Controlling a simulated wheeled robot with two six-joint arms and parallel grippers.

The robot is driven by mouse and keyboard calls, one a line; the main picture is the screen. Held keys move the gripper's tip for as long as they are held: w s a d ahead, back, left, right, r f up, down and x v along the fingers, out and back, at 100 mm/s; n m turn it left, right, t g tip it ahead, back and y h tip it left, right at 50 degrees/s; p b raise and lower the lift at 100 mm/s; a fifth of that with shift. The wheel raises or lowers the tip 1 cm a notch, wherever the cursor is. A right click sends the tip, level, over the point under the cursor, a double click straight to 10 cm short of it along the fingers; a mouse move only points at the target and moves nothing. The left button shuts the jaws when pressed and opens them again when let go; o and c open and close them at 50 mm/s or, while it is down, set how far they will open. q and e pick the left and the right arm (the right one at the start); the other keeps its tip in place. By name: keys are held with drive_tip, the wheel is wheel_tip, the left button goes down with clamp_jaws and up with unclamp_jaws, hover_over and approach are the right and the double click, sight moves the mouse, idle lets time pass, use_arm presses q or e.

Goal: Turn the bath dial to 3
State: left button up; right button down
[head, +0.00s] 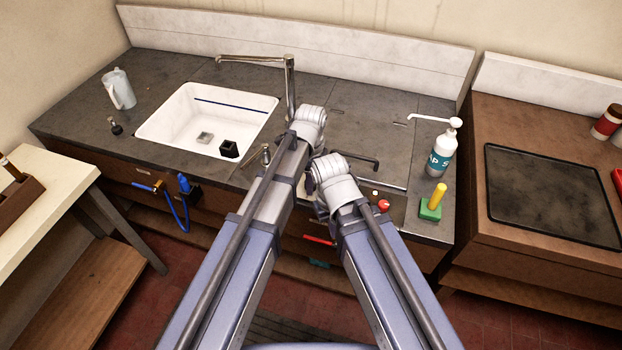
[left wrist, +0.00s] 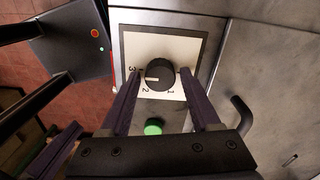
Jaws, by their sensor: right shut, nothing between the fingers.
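In the left wrist view, the bath dial (left wrist: 161,73) is a round black knob on a cream plate (left wrist: 185,48) marked 3, 2 and 1. Its pale pointer line points left, between the 3 and the 2, nearer the 3. My left gripper (left wrist: 161,71) is open, with one finger on each side of the knob and a small gap showing. In the head view my wrists hide the dial. My right gripper (head: 311,186) is mostly hidden behind its wrist in the head view, below and right of the left wrist; it is shut and empty.
A black handle (head: 361,161) is near my wrists. A soap bottle (head: 443,150) and a green block with yellow handle (head: 432,204) stand to the right. A white sink (head: 160,128) with a tap (head: 290,80) is left. A green button (left wrist: 153,128) sits by the dial plate.

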use_arm(q)
drive_tip(key=shift+o, duration=0.8)
wheel_tip(320, 180, up, 8)
drive_tip(key=p, duration=0.8)
drive_tip(key=shift+f, duration=0.1)
